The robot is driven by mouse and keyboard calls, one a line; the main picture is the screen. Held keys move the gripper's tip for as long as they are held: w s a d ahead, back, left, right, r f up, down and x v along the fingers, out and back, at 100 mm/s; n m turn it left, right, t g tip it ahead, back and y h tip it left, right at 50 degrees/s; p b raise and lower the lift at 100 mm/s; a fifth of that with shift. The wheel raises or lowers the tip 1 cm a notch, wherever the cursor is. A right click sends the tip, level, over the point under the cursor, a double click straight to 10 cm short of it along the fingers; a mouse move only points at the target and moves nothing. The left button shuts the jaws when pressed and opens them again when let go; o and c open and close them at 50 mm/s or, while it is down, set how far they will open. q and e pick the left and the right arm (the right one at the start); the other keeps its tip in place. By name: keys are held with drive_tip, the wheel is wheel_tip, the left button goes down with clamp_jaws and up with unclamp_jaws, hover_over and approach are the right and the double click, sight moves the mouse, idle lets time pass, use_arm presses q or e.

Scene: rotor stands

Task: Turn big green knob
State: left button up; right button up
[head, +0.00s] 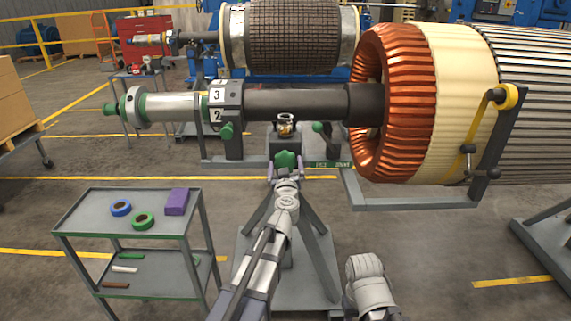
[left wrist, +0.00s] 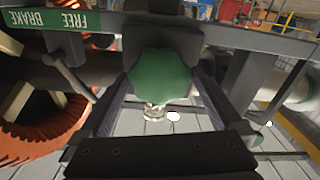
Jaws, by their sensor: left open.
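The big green knob (head: 286,159) is lobed and sits on the front of a grey post under the dark shaft. In the left wrist view the knob (left wrist: 160,76) fills the middle, facing the camera. My left gripper (head: 286,167) is open, with its purple-lined fingers on either side of the knob. I cannot tell whether the fingers touch it. My right gripper is out of view.
A smaller green knob (head: 226,131) and a green-balled lever (head: 318,128) are nearby. A FREE/BRAKE label (head: 333,164) is right of the big knob. The copper-wound rotor (head: 400,100) stands right; a grey cart (head: 95,215) with tape rolls stands left.

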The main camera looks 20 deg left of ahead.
use_arm(q)
drive_tip(key=shift+w+a, duration=0.1)
drive_tip(key=shift+w, duration=0.4)
drive_tip(key=c, duration=1.1)
drive_tip(key=shift+n, duration=0.4)
